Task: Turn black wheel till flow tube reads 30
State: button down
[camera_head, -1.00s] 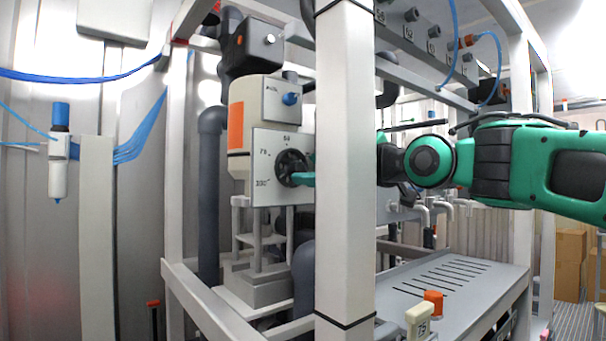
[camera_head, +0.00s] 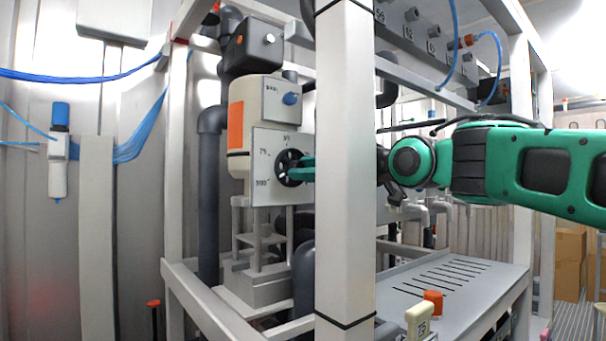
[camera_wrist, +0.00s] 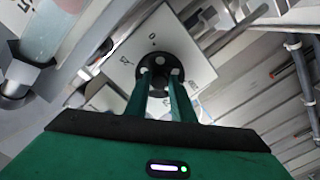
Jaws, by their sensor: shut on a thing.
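The black wheel (camera_head: 291,167) sits on a white dial plate (camera_head: 264,141) with printed numbers, on the front of a white and orange valve unit (camera_head: 237,125). In the wrist view the wheel (camera_wrist: 157,66) lies straight ahead at the fingertips. My gripper (camera_head: 306,168) reaches it from the right, its green fingers shut on the wheel's near part. In the wrist view the two fingers (camera_wrist: 160,92) end at the wheel with a narrow gap between them. The white post hides my wrist's front part in the head view. I cannot make out a flow tube reading.
A thick white frame post (camera_head: 345,170) stands just in front of my gripper. A slotted grey shelf (camera_head: 450,275) is low at right, with an orange-capped part (camera_head: 433,302) near its front. Dark pipes (camera_head: 209,200) run left of the valve unit.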

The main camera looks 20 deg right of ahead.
jog(key=shift+m, duration=6.6)
jog(key=c, duration=1.5)
grip_release()
